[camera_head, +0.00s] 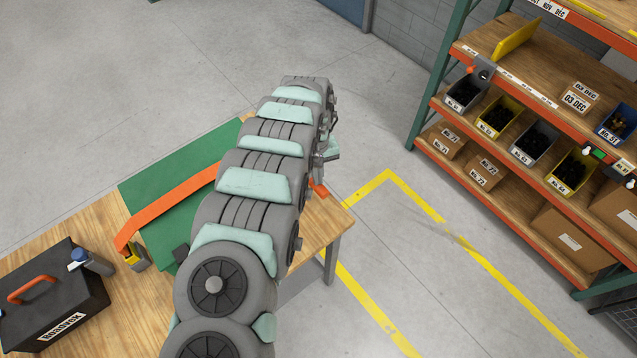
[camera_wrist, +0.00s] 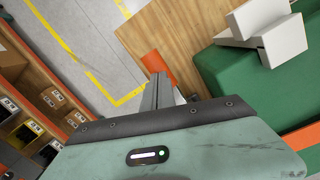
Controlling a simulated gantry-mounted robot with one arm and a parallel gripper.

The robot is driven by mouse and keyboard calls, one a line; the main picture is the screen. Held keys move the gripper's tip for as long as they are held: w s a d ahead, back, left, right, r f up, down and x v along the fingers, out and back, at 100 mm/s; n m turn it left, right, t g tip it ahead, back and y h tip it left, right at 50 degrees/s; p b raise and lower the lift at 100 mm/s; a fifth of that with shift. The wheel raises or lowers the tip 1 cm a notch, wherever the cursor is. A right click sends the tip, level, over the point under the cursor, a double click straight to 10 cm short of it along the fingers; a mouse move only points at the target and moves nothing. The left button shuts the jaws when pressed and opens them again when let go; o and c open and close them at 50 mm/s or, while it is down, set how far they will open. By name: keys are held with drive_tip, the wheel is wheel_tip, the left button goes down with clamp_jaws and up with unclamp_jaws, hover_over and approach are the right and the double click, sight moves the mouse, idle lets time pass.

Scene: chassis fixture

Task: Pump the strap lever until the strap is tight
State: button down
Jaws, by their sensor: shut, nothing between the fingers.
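An orange strap (camera_head: 170,205) runs over the green chassis block (camera_head: 150,190) on the workbench. Its left end drops to a small yellow and dark fitting (camera_head: 137,257) on the bench top. My gripper (camera_head: 328,152) is over the right end of the bench. In the wrist view my gripper (camera_wrist: 157,92) has its fingers together, with nothing seen between them.
A pale angular block (camera_wrist: 268,35) sits on the green chassis in the wrist view. A black toolbox (camera_head: 55,300) and a blue-capped bottle (camera_head: 92,262) stand at the bench's left. A bin rack (camera_head: 500,110) stands at right across a yellow-lined floor (camera_head: 390,185).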

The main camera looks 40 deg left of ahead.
wheel_tip(320, 180, down, 3)
drive_tip(key=shift+f+b, duration=0.2)
drive_tip(key=shift+b, duration=0.45)
drive_tip(key=shift+w+a, duration=0.1)
